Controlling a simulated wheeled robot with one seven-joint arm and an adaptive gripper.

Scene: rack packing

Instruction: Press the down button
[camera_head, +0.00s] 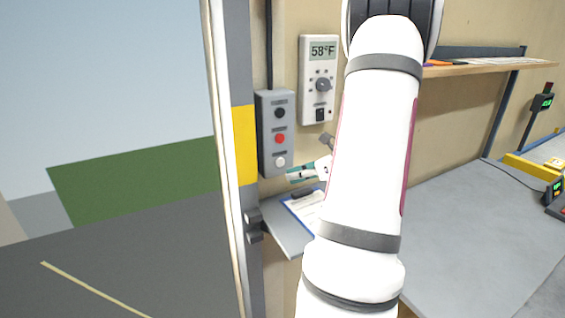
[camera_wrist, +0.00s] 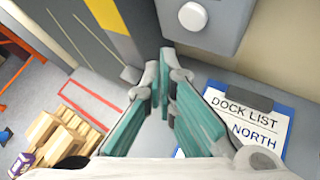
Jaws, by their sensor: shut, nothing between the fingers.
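A grey control box (camera_head: 264,136) is fixed to the wall beside the door frame. It has a black button (camera_head: 280,113) at the top, a red button (camera_head: 280,139) in the middle and a white button (camera_head: 280,161) at the bottom. The labels above them are too small to read. My gripper (camera_head: 290,176) has teal fingers and is shut and empty, just below and slightly right of the white button. In the wrist view, the fingertips (camera_wrist: 161,62) point toward the lower end of the box, below the white button (camera_wrist: 192,16). They look apart from that button.
A white thermostat (camera_head: 318,80) reading 58°F hangs right of the box. A clipboard (camera_wrist: 245,120) with a dock list lies below my fingers on the grey counter (camera_head: 465,195). The yellow-banded door frame (camera_head: 244,145) stands close on the left. Wooden pallets (camera_wrist: 65,140) lie on the floor.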

